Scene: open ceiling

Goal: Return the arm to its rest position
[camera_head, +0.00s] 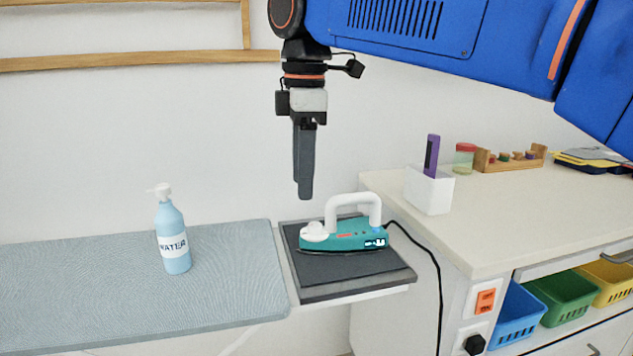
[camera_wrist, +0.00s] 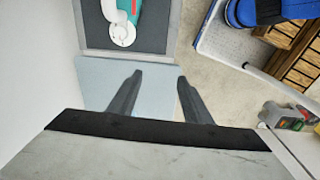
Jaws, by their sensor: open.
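My gripper (camera_head: 304,192) hangs pointing down above the ironing board, just left of the iron's handle in the head view. In the wrist view its two fingers (camera_wrist: 155,90) are spread apart with nothing between them. A teal iron with a white handle (camera_head: 345,241) sits flat on a dark rest pad (camera_head: 352,278) at the board's right end. The iron shows partly at the top of the wrist view (camera_wrist: 131,22). My gripper is apart from the iron and the board.
A blue water bottle (camera_head: 173,238) stands on the ironing board (camera_head: 100,285). To the right is a counter (camera_head: 500,215) with a white holder (camera_head: 429,190). The iron's black cord (camera_head: 436,265) hangs beside the counter. Coloured baskets (camera_head: 560,297) sit below. The wall is behind.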

